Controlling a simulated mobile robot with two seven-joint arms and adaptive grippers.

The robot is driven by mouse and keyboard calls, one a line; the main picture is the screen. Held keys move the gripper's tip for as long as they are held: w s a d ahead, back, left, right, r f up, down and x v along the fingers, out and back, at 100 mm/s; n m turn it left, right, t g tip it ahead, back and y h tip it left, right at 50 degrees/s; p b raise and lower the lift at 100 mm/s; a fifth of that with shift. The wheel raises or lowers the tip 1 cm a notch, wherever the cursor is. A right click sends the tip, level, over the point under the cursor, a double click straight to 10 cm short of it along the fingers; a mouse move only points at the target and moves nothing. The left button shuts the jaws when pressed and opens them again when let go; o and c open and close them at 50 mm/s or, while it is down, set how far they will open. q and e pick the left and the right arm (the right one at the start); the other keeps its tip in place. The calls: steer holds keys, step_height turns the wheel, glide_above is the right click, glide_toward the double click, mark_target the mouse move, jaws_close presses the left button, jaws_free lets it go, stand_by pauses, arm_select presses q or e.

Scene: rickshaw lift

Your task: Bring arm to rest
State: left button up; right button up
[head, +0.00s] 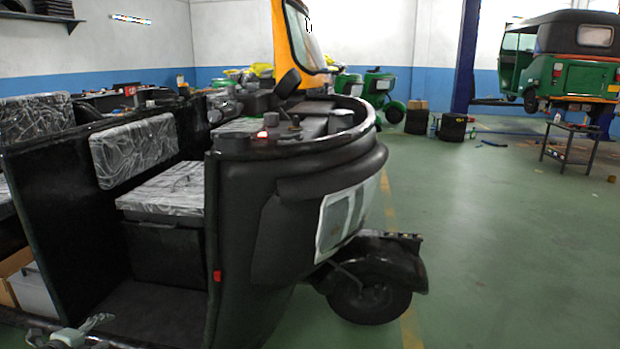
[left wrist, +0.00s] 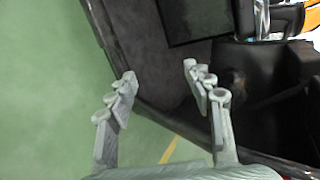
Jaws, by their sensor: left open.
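My left gripper (head: 88,332) shows at the bottom left of the head view, low beside the open side of a black rickshaw (head: 320,195). In the left wrist view its two grey fingers stand wide apart, and the gripper (left wrist: 158,80) is open with nothing between the fingertips. Behind the fingers lie the rickshaw's dark floor edge (left wrist: 150,60) and green ground. I cannot tell the exact gap between gripper and rickshaw. My right gripper is in neither view.
The rickshaw has patterned grey seats (head: 165,190) and a front wheel (head: 370,300). Small items lie on its rim. A green rickshaw (head: 575,70) is raised by a blue post (head: 465,55), near a small table (head: 570,145).

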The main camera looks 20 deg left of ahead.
arm_select(q)
steer(key=s+d+f+n+g, duration=0.2)
steer(key=s+d+f+n, duration=0.25)
steer(key=d+f, duration=0.45)
steer(key=s+d+f+n+g, duration=0.3)
steer(key=s+d+f+n, duration=0.15)
steer(key=d+f, duration=0.45)
steer(key=s+d+f+n+g+h, duration=0.1)
steer(key=s+d+f, duration=0.1)
steer(key=d, duration=0.6)
steer(key=s+d+f+n+g+h, duration=0.1)
steer(key=s+d+f+n, duration=0.1)
steer(key=d, duration=0.7)
steer(key=s+d+f+n+g+h, duration=0.1)
steer(key=s+d+f, duration=0.1)
steer(key=d, duration=0.7)
steer(key=shift+d+f+g+h, duration=0.25)
steer(key=shift+f+g+h, duration=0.05)
steer(key=shift+f+g, duration=0.15)
